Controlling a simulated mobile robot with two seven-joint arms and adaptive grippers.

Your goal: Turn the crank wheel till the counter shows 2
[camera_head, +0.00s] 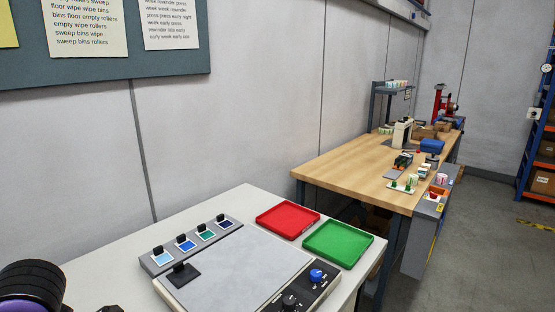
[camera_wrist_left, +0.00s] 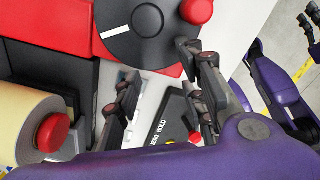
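In the left wrist view the crank wheel (camera_wrist_left: 146,22) is a dark disc with a white mark at its left and a red knob (camera_wrist_left: 197,11) at its right edge. It sits on the front of a red machine (camera_wrist_left: 60,20). My left gripper (camera_wrist_left: 160,68) is open, its two dark fingers apart just below the wheel, with nothing between them. The right finger is close under the knob; I cannot tell whether they touch. No counter can be made out. Part of my right gripper (camera_wrist_left: 310,35) shows at the right edge, cut off. The head view shows neither wheel nor machine.
A cream roll with a red hub (camera_wrist_left: 52,132) and a dark panel marked ZERO and HOLD (camera_wrist_left: 172,125) lie below the wheel. In the head view, a white table holds a red tray (camera_head: 287,219), a green tray (camera_head: 338,243) and a grey board (camera_head: 235,265). A wooden bench (camera_head: 345,170) stands beyond.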

